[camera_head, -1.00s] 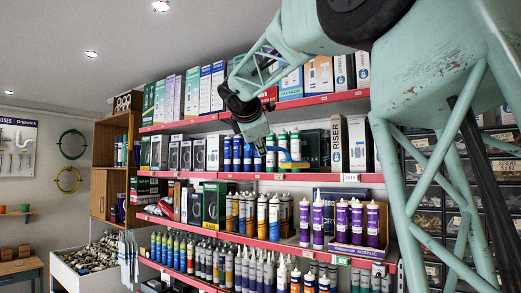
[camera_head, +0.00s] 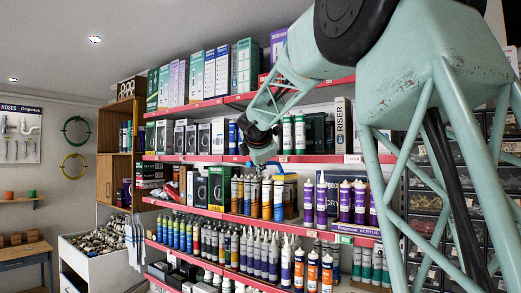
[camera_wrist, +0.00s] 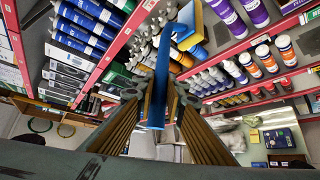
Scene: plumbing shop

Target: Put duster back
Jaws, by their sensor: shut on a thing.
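The duster has a long blue handle (camera_wrist: 160,88) and a blue and yellow head (camera_wrist: 188,27) in the wrist view. My gripper (camera_wrist: 160,112) is shut on the handle, with its fingers on either side. The head extends away from me toward the shelves. In the head view, my gripper (camera_head: 262,160) is in front of the shelving, near the red edge above the row of orange and blue tubes.
Shelves with red edges (camera_head: 222,159) hold many boxes and tubes. Purple tubes (camera_head: 345,200) stand right of my gripper, and blue and orange tubes (camera_head: 267,198) stand just below it. A white bin (camera_head: 75,262) of fittings is at lower left. Open air lies in front of the shelves.

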